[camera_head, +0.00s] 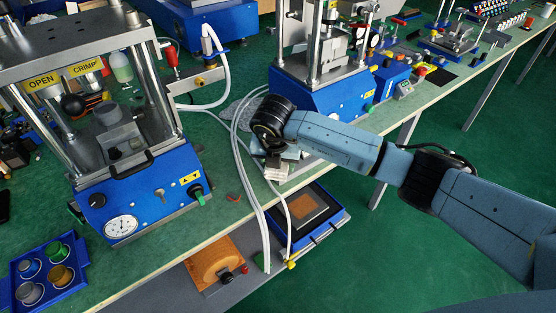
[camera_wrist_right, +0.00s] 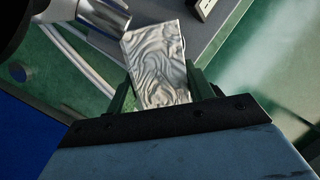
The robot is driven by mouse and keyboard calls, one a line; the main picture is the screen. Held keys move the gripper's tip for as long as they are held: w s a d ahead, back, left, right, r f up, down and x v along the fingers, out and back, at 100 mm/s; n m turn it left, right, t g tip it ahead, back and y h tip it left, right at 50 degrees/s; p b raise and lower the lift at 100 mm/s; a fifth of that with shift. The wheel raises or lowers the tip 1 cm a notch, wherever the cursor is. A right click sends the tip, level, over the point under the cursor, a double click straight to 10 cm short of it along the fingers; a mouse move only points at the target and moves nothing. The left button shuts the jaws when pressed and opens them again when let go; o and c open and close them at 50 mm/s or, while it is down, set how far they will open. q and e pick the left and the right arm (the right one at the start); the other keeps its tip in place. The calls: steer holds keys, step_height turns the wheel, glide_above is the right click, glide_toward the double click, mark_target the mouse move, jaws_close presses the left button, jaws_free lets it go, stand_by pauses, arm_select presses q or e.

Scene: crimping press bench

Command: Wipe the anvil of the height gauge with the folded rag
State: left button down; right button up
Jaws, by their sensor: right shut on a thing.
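The folded rag (camera_wrist_right: 156,62) is pale grey and wrinkled. In the right wrist view it stands out between the green fingers of my right gripper (camera_wrist_right: 161,88), which is shut on it. A shiny metal cylinder with a dark body (camera_wrist_right: 104,16) lies close to the rag's upper left corner; I cannot tell whether they touch or whether it is part of the height gauge. In the head view my right arm reaches in from the right and its wrist hides most of the gauge area at the bench's front edge. My left gripper is not in view.
A crimping press (camera_head: 150,185) stands at the left, and another blue-based press (camera_head: 335,100) stands behind my right wrist. Pale hoses (camera_head: 252,190) hang over the bench edge nearby. A blue tray of coloured cups (camera_head: 45,272) sits front left. Green bench top shows between the presses.

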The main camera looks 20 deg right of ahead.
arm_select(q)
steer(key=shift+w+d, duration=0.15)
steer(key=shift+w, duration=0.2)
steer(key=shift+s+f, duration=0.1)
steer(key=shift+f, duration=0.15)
arm_select(e)
steer(key=shift+f, duration=0.3)
steer(key=o, duration=0.6)
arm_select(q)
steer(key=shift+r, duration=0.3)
arm_select(e)
steer(key=shift+r, duration=0.4)
steer(key=shift+c, duration=0.2)
